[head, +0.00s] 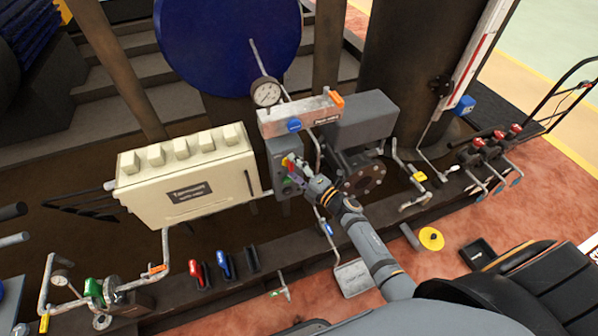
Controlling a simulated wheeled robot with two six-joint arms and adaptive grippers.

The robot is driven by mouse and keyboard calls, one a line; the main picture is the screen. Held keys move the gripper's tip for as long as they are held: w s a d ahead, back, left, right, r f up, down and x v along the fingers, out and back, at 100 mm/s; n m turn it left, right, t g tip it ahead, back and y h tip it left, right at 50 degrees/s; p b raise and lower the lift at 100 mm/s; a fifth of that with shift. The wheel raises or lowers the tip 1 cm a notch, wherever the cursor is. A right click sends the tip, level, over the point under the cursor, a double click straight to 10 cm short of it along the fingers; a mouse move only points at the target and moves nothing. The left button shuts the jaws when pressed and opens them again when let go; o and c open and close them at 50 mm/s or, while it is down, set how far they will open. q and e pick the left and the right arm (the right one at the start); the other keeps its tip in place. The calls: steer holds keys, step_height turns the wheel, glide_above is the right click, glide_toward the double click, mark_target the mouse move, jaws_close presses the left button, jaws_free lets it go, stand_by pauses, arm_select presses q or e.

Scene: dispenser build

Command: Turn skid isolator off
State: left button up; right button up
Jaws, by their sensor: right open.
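A grey upright control box (281,152) stands between the cream cabinet and the grey motor-like housing. Small coloured parts, red, yellow and green, show on its front; one may be the isolator handle, but its position is too small to read. My right gripper (299,172) is open, right at the front of this box beside the coloured parts. I cannot tell whether it touches them, and it hides part of the box face. My left gripper is not in view.
A cream cabinet (187,178) stands to the left, with a pressure gauge (266,92) and a blue drum (225,40) above. A grey housing (361,121) and pipes crowd the right. Red, blue and black handles line the skid below. Reddish floor (455,225) is partly open at right.

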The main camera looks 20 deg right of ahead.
steer(key=v, duration=1.1)
steer(key=shift+s, duration=0.4)
steer(key=shift+d, duration=0.2)
steer(key=s+d+f+m+g+h, duration=0.25)
steer(key=s+f+m, duration=0.2)
steer(key=f, duration=0.55)
steer(key=s+d+f+m+g+h, duration=0.25)
steer(key=s+d+f+m, duration=0.2)
steer(key=f, duration=0.45)
steer(key=s+d+f+m+g+h, duration=0.25)
steer(key=f+m, duration=0.25)
steer(key=f, duration=0.5)
steer(key=s+a+f+m+g, duration=0.2)
steer(key=s+f+m+g, duration=0.2)
steer(key=s, duration=0.8)
steer(key=s+a+f+m+g, duration=0.2)
steer(key=s+f+m+g, duration=0.1)
steer(key=s+f, duration=0.6)
steer(key=s+m, duration=0.1)
steer(key=s, duration=0.3)
steer(key=shift+s+m+g+h, duration=0.3)
steer(key=shift+s+g+h, duration=0.05)
